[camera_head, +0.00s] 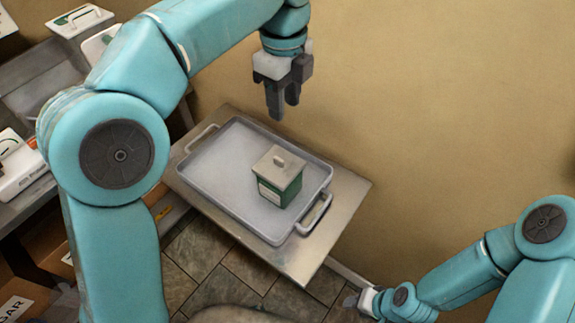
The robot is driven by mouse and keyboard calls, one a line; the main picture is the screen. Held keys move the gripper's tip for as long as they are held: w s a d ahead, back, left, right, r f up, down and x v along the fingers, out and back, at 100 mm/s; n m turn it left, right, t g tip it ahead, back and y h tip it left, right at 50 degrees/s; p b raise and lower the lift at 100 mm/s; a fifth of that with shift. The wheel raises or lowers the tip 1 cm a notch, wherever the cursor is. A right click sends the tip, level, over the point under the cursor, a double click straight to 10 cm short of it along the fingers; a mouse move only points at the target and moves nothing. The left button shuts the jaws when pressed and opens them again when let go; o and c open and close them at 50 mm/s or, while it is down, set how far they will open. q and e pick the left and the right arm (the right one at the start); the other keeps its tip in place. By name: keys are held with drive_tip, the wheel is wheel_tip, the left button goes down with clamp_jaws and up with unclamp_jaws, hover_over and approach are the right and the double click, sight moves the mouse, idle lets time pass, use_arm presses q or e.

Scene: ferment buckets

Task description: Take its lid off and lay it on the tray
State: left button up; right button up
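A small green bucket (284,194) with a white label stands in the grey metal tray (222,184), right of the tray's middle. Its grey-beige lid (278,165) with a small raised handle sits on top of it. My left gripper (283,108) hangs above the tray's far side, pointing down, apart from the lid. Its dark fingers look parted, with nothing between them. My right gripper (360,301) is low at the bottom right, away from the tray. Its fingers are small and partly hidden, so their state is unclear.
The tray rests on a metal-topped table (345,190) against a tan wall. It has free floor left of and in front of the bucket. White lidded containers (80,20) stand on a bench at the left. Cardboard boxes (40,290) are at the lower left.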

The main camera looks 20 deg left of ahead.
use_arm(q)
drive_tip(key=b, duration=0.1)
hover_over(281, 161)
wheel_tip(281, 161, down, 5)
drive_tip(key=f, duration=0.5)
drive_tip(key=shift+w+f+b, duration=0.25)
drive_tip(key=shift+w+b, duration=0.05)
drive_tip(key=shift+b, duration=0.05)
drive_tip(key=shift+s+d+f, duration=0.2)
drive_tip(key=shift+s+f, duration=0.15)
drive_tip(key=shift+s, duration=0.05)
drive_tip(key=f, duration=0.4)
drive_tip(key=shift+w+a, duration=0.25)
drive_tip(key=shift+a, duration=0.05)
drive_tip(key=shift+f, duration=0.45)
drive_tip(key=shift+s+d+f, duration=0.1)
drive_tip(key=shift+s+f, duration=0.05)
drive_tip(key=shift+s, duration=0.05)
drive_tip(key=shift+w, duration=0.1)
